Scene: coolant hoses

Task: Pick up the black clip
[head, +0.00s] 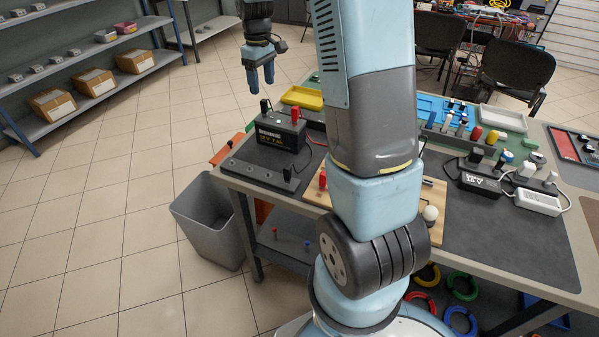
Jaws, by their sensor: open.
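My gripper (261,86) points down with its two blue fingers apart and nothing between them. It shows above and a little left of the black battery (279,136) at the table's left end. A small dark upright piece (264,106) stands on the battery's top left, almost under my fingertips in the picture, and looks like the black clip. A red clip (295,114) stands on the battery's right side. Another small black piece (288,173) sits on the dark strip in front, with a thin cable near it. At this size I cannot tell which black piece is the clip.
A yellow tray (302,97) lies behind the battery. The table (520,235) carries blue trays, bottles and a charger (480,182) on the right. My arm hides the table's middle. A grey bin (207,220) stands on the floor at the left.

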